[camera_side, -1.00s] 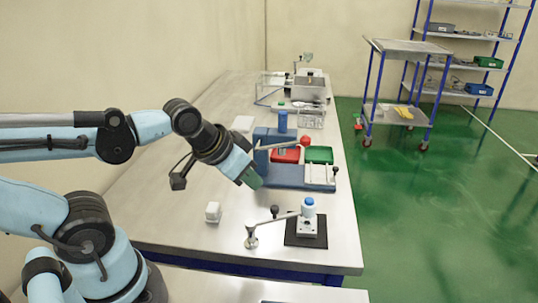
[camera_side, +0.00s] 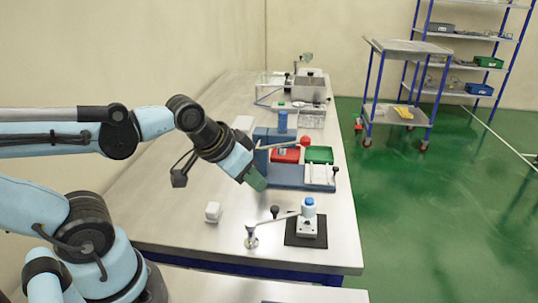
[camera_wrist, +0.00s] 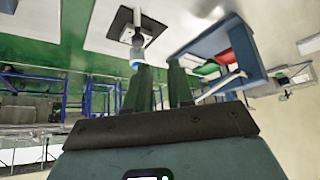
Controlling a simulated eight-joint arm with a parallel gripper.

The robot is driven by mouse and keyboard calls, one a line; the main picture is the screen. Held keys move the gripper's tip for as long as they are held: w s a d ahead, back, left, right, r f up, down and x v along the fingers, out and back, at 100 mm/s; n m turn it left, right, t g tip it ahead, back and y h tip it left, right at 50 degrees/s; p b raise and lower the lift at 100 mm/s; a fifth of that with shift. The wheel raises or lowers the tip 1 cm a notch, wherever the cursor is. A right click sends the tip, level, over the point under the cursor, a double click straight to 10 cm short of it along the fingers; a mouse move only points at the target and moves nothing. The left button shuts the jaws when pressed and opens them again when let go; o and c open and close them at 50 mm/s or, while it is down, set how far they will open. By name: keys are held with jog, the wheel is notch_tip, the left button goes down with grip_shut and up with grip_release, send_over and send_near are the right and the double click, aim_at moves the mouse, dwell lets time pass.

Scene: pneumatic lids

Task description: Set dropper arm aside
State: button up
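A silvery arm (camera_side: 277,220) with a dark knob, which looks like the dropper arm, reaches left from a small blue-capped fixture (camera_side: 308,205) to a round metal foot (camera_side: 251,241). The fixture stands on a black mat (camera_side: 306,241) near the table's front. It also shows in the wrist view, with its blue cap (camera_wrist: 136,54) behind the left finger. My gripper (camera_side: 257,181) hangs above the table, left of the blue base, apart from the dropper arm. In the wrist view its two green fingers (camera_wrist: 160,72) are apart, with nothing seen held between them.
A blue fixture (camera_side: 290,183) with a red tray (camera_side: 285,156) and a green tray (camera_side: 319,155) stands right of my gripper. A small white block (camera_side: 213,212) sits at the front left. Bare tabletop (camera_side: 180,228) lies left of that block.

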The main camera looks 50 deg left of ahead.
aim_at(274, 207)
jog(key=o, duration=0.4)
jog(key=w+d+r+g, duration=0.1)
jog(key=g, duration=0.1)
jog(key=w+r+g, duration=0.1)
jog(key=r+g, duration=0.1)
jog(key=w+d+r+g, duration=0.1)
jog(key=r, duration=0.1)
jog(key=shift+w+d+r+g, duration=0.1)
jog(key=shift+w+d+g, duration=0.05)
jog(key=shift+d+g, duration=0.2)
jog(key=shift+g, duration=0.55)
jog(key=f, duration=1.1)
jog(key=shift+w+d+f, duration=0.15)
jog(key=shift+w+f, duration=0.05)
grip_shut()
